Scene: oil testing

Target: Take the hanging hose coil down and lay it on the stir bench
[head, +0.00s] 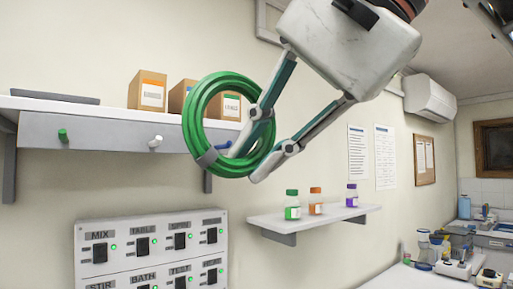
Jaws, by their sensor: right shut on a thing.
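The hose coil (192,125) is a green ring of several turns with a grey band at its lower left. My right gripper (243,167) comes down from the upper right and is shut on the coil's lower right part. The coil hangs upright in the gripper, in front of the right end of the wall shelf. Whether it still touches a peg there is hard to tell. My left gripper is not in view. I cannot pick out the stir bench in this view.
The wall shelf (75,104) carries cardboard boxes (150,90); its front has a green peg (63,134) and a white peg (156,141). A switch panel (150,262) is below. A small shelf (335,214) holds three capped bottles. A cluttered counter (400,280) is at lower right.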

